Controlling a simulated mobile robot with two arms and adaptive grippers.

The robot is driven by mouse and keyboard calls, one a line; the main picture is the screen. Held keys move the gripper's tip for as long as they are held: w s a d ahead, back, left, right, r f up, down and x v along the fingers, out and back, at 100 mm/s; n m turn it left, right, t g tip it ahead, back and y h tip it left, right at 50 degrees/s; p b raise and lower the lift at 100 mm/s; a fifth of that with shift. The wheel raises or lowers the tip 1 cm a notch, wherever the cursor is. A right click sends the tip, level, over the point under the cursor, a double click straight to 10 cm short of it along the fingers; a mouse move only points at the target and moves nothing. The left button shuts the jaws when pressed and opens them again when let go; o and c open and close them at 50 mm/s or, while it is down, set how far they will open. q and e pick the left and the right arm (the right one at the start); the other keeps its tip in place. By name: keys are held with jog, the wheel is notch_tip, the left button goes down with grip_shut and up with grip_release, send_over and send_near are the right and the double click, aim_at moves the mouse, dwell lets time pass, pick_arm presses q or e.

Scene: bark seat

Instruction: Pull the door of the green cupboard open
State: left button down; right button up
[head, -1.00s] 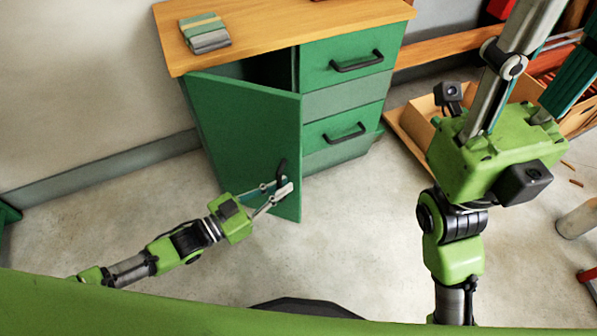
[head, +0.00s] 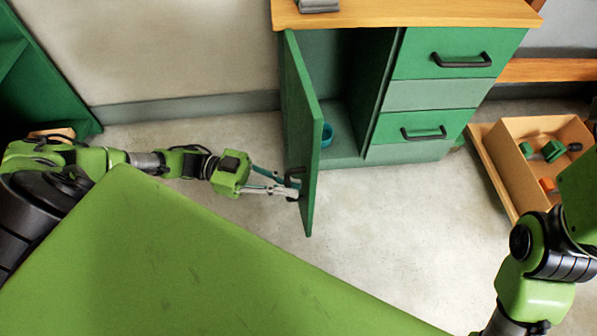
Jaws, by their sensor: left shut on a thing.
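The green cupboard (head: 432,95) has a wooden top and stands against the wall. Its door (head: 301,120), hinged on the left, stands wide open and is seen nearly edge-on. My left gripper (head: 292,189) comes in from the left and is shut on the door's black handle (head: 293,174), near the door's free edge. Inside the cupboard, a blue bowl-like thing (head: 326,134) shows partly behind the door. Part of my right arm shows at the right edge, but its fingertips are out of the frame.
Two drawers with black handles (head: 462,60) are shut on the cupboard's right side. A cardboard box (head: 500,160) with green and orange things stands at right. A green shelf unit (head: 45,95) is at left. The floor (head: 390,215) before the cupboard is clear.

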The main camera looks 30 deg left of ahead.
pick_arm(q)
jog(key=shift+s+a, duration=0.1)
jog(key=shift+a, duration=0.05)
dwell(0.3)
jog(key=c, duration=2.4)
grip_release()
jog(key=shift+c, duration=0.2)
jog(key=v, duration=1.2)
